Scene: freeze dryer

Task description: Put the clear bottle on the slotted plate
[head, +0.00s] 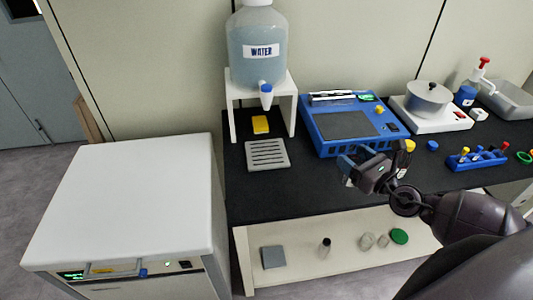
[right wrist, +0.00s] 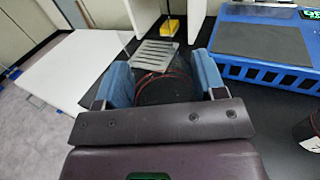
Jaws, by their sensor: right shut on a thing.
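The slotted plate (head: 268,155) is a light grey square with dark slots, lying flat on the black bench below the water stand. It also shows in the right wrist view (right wrist: 157,54), beyond my fingertips. My right gripper (head: 356,163) is above the bench, right of the plate and in front of the blue device. Its blue fingers are shut on the clear bottle (right wrist: 165,88), which is see-through with faint reddish rim lines in the right wrist view. The bottle is hard to make out in the head view. My left gripper is not in view.
A water tank (head: 257,70) stands on a white stand (head: 233,110) behind the plate, with a yellow block (head: 261,125) beneath. The blue device (head: 350,125) is to the right. A white cabinet (head: 130,190) stands left. Bench between plate and gripper is clear.

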